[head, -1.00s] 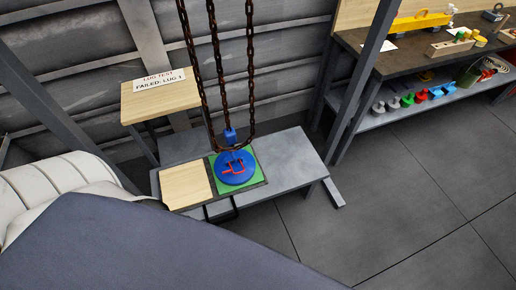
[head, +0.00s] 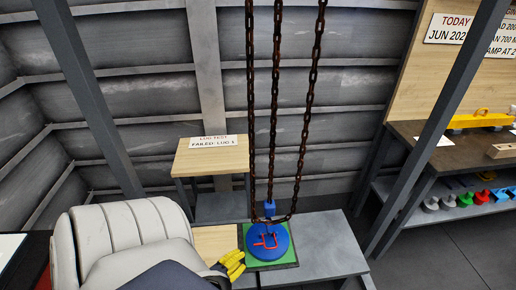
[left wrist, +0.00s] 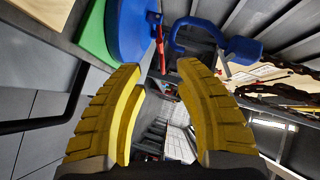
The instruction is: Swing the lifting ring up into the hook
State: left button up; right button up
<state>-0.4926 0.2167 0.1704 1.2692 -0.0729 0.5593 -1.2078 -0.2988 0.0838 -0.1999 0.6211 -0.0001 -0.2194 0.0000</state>
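The blue disc (head: 270,250) lies on a green plate (head: 251,262) on the grey bench. The red lifting ring (head: 266,241), a squarish loop, appears folded down over the disc; it shows edge-on in the left wrist view (left wrist: 160,45). The blue hook (head: 269,209) hangs just above the disc at the chains' lower end; its curved opening shows in the left wrist view (left wrist: 180,37). My left gripper (head: 236,263), with yellow fingers, is just left of the disc. In the left wrist view it is open (left wrist: 160,80), with nothing between the fingers. My right gripper is not in view.
Rusty chains (head: 273,110) hang above the disc. A wooden board (head: 214,240) lies left of the plate. A small wooden-topped stand (head: 210,158) with a sign is behind. Slanted grey posts (head: 440,120) flank the bench (head: 325,240), whose right part is clear.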

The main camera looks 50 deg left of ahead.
aim_at(256, 245)
pick_arm(q)
jog(key=x, duration=1.2)
jog(key=shift+c, duration=0.4)
grip_shut()
jog(key=shift+a, duration=0.1)
